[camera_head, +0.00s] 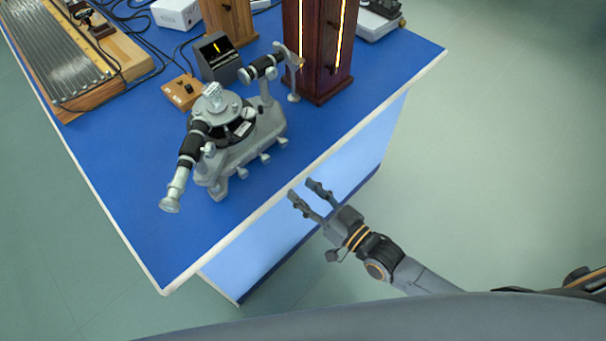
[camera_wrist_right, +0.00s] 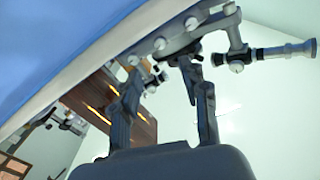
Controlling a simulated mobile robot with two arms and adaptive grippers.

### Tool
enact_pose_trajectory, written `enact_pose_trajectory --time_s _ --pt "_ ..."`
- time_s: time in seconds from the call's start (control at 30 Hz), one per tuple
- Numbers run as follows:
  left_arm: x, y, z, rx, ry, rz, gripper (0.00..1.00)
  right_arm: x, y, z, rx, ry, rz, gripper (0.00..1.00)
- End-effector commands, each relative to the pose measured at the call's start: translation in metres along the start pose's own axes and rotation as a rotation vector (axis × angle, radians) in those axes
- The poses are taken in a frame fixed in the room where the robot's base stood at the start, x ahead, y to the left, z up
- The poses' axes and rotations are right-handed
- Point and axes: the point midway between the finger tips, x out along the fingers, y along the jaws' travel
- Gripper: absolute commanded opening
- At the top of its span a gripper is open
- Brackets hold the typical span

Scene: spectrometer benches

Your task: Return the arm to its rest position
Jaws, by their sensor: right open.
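My right gripper (camera_head: 313,194) is open and empty. In the head view it is in front of the blue bench (camera_head: 115,180), close to its white front edge, with the fingers pointing up and left. The grey spectrometer (camera_head: 243,150) stands on the bench, beyond and left of the gripper, apart from it. In the right wrist view the two fingers (camera_wrist_right: 158,90) are spread with nothing between them. The spectrometer (camera_wrist_right: 180,40) shows behind them there, tilted in the picture. My left gripper is in neither view.
A dark wooden lamp housing (camera_head: 322,50) with a lit slit stands behind the spectrometer. A small black display (camera_head: 217,58), a wooden switch block (camera_head: 183,91) and a ribbed wooden board (camera_head: 60,50) are also on the bench. The floor (camera_head: 500,170) on the right is clear.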

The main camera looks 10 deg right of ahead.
Motion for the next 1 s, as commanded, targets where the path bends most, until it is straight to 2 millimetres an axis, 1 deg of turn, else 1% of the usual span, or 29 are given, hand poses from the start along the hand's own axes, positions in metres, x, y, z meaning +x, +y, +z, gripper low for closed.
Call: enact_pose_trajectory --time_s 0.23,0.3,0.37,0.47,0.5,0.57,0.6,0.67,0.7,0.77,0.8,0.87,0.9,0.97,1.0 --pt "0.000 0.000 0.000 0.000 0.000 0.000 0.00 0.000 0.001 0.001 0.000 -0.002 0.002 0.45" --pt "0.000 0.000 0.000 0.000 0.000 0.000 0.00 0.000 0.006 0.009 -0.006 -0.018 0.015 0.45" --pt "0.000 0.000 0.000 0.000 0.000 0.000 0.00 -0.002 0.016 0.023 -0.018 -0.050 0.040 0.45" --pt "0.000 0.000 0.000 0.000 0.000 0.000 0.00 -0.011 0.045 0.067 -0.046 -0.148 0.114 0.45" --pt "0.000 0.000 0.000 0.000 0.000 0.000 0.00 -0.018 0.060 0.090 -0.058 -0.201 0.152 0.45" --pt "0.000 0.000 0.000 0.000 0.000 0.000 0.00 -0.033 0.082 0.128 -0.075 -0.292 0.211 0.45" --pt "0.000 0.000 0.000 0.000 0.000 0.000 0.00 -0.046 0.094 0.153 -0.082 -0.356 0.249 0.45" --pt "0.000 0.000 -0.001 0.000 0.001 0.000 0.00 -0.069 0.110 0.191 -0.089 -0.452 0.302 0.45" --pt "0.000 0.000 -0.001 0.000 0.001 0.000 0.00 -0.086 0.118 0.215 -0.089 -0.519 0.335 0.45" --pt "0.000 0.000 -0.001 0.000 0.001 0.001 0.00 -0.114 0.127 0.251 -0.085 -0.619 0.380 0.45" --pt "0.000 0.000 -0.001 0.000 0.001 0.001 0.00 -0.134 0.131 0.274 -0.079 -0.686 0.408 0.45" --pt "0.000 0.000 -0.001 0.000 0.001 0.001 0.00 -0.167 0.131 0.307 -0.067 -0.788 0.444 0.45" --pt "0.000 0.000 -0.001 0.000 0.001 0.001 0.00 -0.190 0.129 0.328 -0.057 -0.858 0.464 0.45" --pt "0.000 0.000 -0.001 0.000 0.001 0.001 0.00 -0.224 0.122 0.358 -0.038 -0.960 0.490 0.45" --pt "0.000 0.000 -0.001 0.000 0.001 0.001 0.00 -0.247 0.115 0.375 -0.024 -1.026 0.504 0.45"
